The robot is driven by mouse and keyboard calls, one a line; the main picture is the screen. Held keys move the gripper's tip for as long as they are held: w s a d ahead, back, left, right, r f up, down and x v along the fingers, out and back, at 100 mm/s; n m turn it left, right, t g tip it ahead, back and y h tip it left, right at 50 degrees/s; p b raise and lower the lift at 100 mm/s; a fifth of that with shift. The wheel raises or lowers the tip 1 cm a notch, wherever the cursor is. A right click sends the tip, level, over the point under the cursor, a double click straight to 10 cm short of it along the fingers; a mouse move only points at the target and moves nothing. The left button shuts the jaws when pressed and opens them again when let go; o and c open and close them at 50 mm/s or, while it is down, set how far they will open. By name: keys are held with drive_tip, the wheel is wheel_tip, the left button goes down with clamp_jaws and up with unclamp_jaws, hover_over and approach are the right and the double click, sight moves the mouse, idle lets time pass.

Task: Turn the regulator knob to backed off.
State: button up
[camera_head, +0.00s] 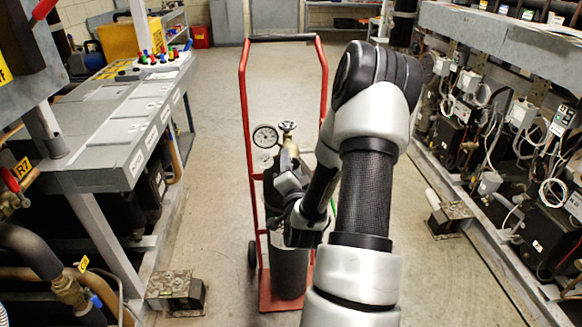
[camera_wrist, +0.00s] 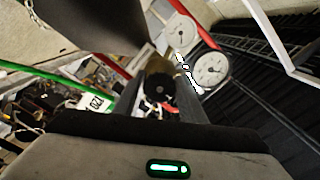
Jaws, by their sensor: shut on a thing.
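The regulator knob (camera_wrist: 160,88) is a dark round knob in the middle of the wrist view, seen end-on. My gripper (camera_wrist: 159,98) has one finger on each side of it and is shut on it. Brass-coloured metal shows just behind the knob. Two white-faced gauges, a nearer one (camera_wrist: 211,69) and a farther one (camera_wrist: 182,29), are beyond it. In the head view my gripper (camera_head: 282,176) is at the regulator, below the gauge (camera_head: 265,136) and the cylinder's valve handwheel (camera_head: 287,126). My gripper and arm hide the knob there. I cannot read the knob's setting.
The gas cylinder (camera_head: 289,270) stands on a red hand cart (camera_head: 245,130). A green hose (camera_wrist: 50,78) runs at the left of the wrist view. A grey bench (camera_head: 110,130) is at left, the compressor rack (camera_head: 500,150) at right.

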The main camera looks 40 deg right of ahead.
idle(0.5)
drive_tip(key=o, duration=1)
drive_tip(key=shift+o, duration=0.2)
drive_tip(key=shift+s, duration=0.1)
